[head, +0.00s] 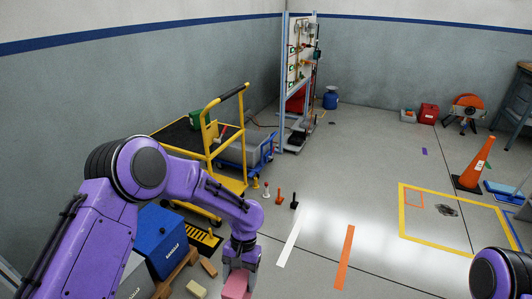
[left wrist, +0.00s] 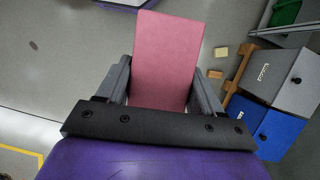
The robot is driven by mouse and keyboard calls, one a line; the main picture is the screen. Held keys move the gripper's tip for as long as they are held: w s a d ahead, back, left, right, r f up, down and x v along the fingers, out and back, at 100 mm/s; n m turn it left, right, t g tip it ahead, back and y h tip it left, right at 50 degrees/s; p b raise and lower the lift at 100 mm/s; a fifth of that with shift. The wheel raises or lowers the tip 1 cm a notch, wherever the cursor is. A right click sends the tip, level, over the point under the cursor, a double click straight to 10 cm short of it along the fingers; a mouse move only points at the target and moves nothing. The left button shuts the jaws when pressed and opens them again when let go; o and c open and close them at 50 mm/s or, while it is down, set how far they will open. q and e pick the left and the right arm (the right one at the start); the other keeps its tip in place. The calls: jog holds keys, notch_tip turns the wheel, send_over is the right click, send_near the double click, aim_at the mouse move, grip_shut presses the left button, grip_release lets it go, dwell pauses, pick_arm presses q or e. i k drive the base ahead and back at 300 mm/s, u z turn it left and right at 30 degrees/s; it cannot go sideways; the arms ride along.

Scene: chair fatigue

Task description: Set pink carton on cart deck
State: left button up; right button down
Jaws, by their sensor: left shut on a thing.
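The pink carton (left wrist: 166,60) is between the two fingers of my left gripper (left wrist: 160,90) in the left wrist view, and the gripper is shut on it. In the head view the carton (head: 236,285) shows at the bottom edge below my left gripper (head: 241,262), partly cut off. The yellow cart has a dark deck (head: 182,138) and a yellow frame with a black handle. It stands behind my left arm at the left wall, away from the carton. A green box (head: 198,119) is on the deck. My right gripper is out of view; only part of my right arm shows.
A blue box (head: 161,240) and a grey box stand beside wooden pieces at the lower left. Small coloured items (head: 279,198) stand on the floor in front of the cart. An orange cone (head: 474,165) stands at the right. The middle floor is mostly clear.

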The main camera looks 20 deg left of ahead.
aim_at(187, 135)
jog(key=z, duration=0.4)
jog(key=i, duration=1.15)
jog(key=u, duration=0.4)
jog(key=i, duration=0.95)
jog(key=u, duration=0.9)
